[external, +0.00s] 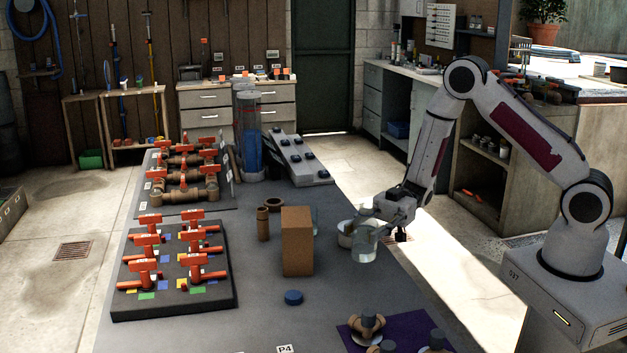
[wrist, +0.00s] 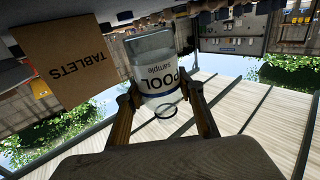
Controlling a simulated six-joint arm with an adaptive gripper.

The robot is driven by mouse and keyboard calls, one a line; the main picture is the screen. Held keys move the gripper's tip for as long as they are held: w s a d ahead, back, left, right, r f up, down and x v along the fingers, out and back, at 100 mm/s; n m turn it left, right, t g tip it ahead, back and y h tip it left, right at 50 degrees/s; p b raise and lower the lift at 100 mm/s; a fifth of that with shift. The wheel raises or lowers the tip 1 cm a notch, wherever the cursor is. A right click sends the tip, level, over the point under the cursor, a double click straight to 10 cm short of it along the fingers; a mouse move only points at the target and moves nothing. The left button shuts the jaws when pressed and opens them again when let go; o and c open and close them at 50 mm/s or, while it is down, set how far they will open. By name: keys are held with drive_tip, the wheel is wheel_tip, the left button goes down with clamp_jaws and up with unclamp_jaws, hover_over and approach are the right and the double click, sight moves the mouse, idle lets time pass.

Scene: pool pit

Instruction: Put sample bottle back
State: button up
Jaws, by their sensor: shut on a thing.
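The sample bottle (external: 364,246) is a clear, pale container above the grey table in the external view. In the wrist view the bottle (wrist: 157,78) shows a white label reading "POOL sample" and sits between my two fingers. My gripper (external: 383,222) is shut on it; the wrist view also shows my gripper (wrist: 163,92). A round blue cap-like disc (external: 293,298) lies on the table to the front left.
A brown box (external: 297,241) stands left of the bottle; its "TABLETS" lettering shows in the wrist view (wrist: 70,65). Brown pipe fittings (external: 264,222) stand behind it. Orange-handled valve racks (external: 172,308) fill the table's left. A purple mat (external: 405,328) with fittings lies in front.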

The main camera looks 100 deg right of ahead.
sight(364, 246)
drive_tip(key=shift+f, duration=0.1)
drive_tip(key=shift+f, duration=1.95)
drive_tip(key=shift+f, duration=0.15)
drive_tip(key=o, duration=1.2)
drive_tip(key=shift+v, duration=6.05)
drive_tip(key=shift+w+a, duration=0.1)
drive_tip(key=shift+w, duration=0.05)
